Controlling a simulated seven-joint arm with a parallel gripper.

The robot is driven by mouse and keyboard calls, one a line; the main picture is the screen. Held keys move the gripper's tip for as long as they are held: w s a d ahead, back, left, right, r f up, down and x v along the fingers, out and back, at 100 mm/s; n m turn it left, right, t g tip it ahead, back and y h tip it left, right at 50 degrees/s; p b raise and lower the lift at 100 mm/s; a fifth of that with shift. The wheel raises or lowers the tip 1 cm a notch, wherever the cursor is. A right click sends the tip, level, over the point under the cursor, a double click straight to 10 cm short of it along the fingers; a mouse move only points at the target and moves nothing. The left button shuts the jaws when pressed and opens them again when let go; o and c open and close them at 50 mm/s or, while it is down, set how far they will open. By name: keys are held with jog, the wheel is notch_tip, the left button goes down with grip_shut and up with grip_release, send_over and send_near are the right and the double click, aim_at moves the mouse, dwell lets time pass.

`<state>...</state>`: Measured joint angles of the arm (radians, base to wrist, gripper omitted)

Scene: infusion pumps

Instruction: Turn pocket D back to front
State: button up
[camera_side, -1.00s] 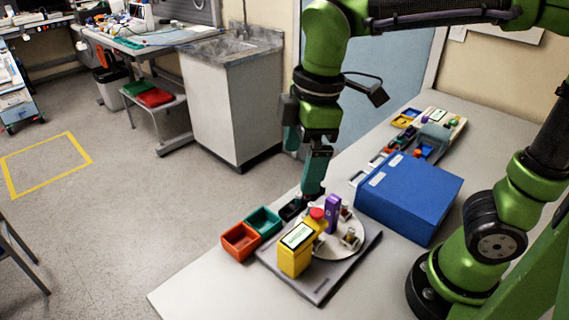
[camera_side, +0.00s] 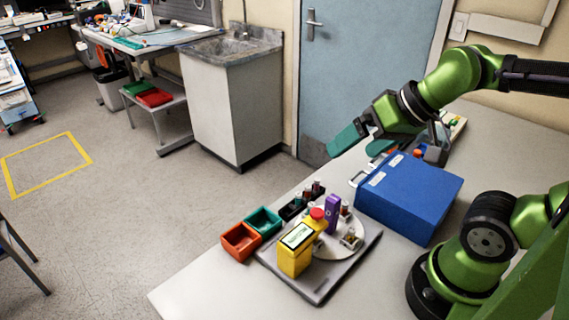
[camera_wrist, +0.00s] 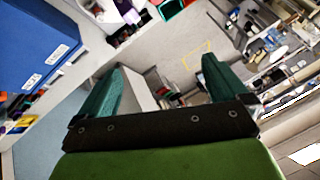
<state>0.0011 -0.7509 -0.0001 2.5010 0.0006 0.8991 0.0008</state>
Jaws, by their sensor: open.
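A pale round turntable (camera_side: 329,252) sits on a grey base plate (camera_side: 318,286) on the bench in the side view. No pocket letter is legible, so I cannot tell which pocket is D. My gripper (camera_side: 351,152) is open and empty, raised well above and behind the turntable, near the blue case. Its two teal fingers are spread apart in the wrist view (camera_wrist: 158,82).
A blue case (camera_side: 412,198) stands right of the turntable and shows in the wrist view (camera_wrist: 38,50). An orange bin (camera_side: 240,242), a teal bin (camera_side: 264,222) and a black tray with vials (camera_side: 294,209) stand to the left. The front bench is clear.

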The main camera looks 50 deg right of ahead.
aim_at(334, 198)
jog(key=shift+f, duration=0.1)
jog(key=shift+c, duration=1.1)
jog(key=shift+w+a+f+g, duration=0.1)
jog(key=shift+w+f+g, duration=0.1)
jog(key=shift+f+g, duration=0.1)
jog(key=shift+c, duration=1.3)
jog(key=w+n+g, duration=0.2)
jog(key=g, duration=0.1)
jog(key=w+f+g+h, duration=0.1)
jog(key=w, duration=0.1)
jog(key=shift+a+n+g, duration=0.3)
jog(key=shift+n+g, duration=0.1)
jog(key=c, duration=0.7)
jog(key=shift+n+g+h, duration=0.5)
jog(key=shift+n+g, duration=0.1)
jog(key=shift+g, duration=0.3)
jog(key=f, duration=1.5)
jog(key=shift+s+d+f, duration=0.25)
jog(key=shift+d+f, duration=0.05)
grip_shut()
